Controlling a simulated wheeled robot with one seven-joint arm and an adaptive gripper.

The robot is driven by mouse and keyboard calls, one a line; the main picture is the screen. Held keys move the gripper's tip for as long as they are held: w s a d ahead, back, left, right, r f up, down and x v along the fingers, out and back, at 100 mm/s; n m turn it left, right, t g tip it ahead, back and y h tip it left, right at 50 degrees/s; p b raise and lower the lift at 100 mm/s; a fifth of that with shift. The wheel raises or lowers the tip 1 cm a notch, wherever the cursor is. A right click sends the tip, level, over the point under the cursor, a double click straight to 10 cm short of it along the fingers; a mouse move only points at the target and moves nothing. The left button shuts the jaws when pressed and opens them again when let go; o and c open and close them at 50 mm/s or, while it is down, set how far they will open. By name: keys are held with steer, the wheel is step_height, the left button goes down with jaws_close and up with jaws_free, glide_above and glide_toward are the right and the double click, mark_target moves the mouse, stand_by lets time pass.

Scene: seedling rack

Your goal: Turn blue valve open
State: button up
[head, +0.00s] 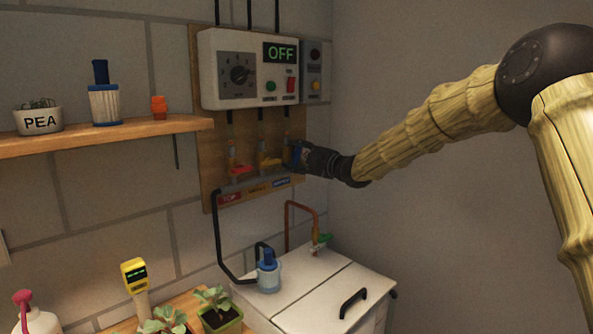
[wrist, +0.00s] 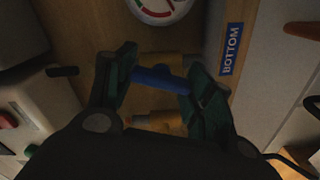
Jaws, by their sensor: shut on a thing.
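The blue valve handle (wrist: 160,79) sits on a brass valve body (wrist: 160,122), beside a blue label reading BOTTOM (wrist: 232,50). In the wrist view my gripper (wrist: 158,82) has a finger at each end of the blue handle and is shut on it. In the head view my gripper (head: 312,158) reaches in from the right to the wooden board, and the blue valve (head: 294,155) is mostly hidden behind it. A red valve (head: 240,169) and an orange-yellow valve (head: 269,161) stand to its left.
A control box (head: 222,108) reading OFF hangs above the valves. A shelf (head: 100,138) with a PEA pot (head: 38,121) is at left. A white lidded tank (head: 300,308) with a blue-topped pump (head: 268,275) is below. The wall at right is bare.

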steer(key=n+b, duration=0.4)
steer(key=shift+b, duration=0.3)
stand_by(0.5)
steer(key=o, duration=1)
steer(key=shift+s+a, duration=0.1)
steer(key=shift+o, duration=0.2)
steer(key=v, duration=1.2)
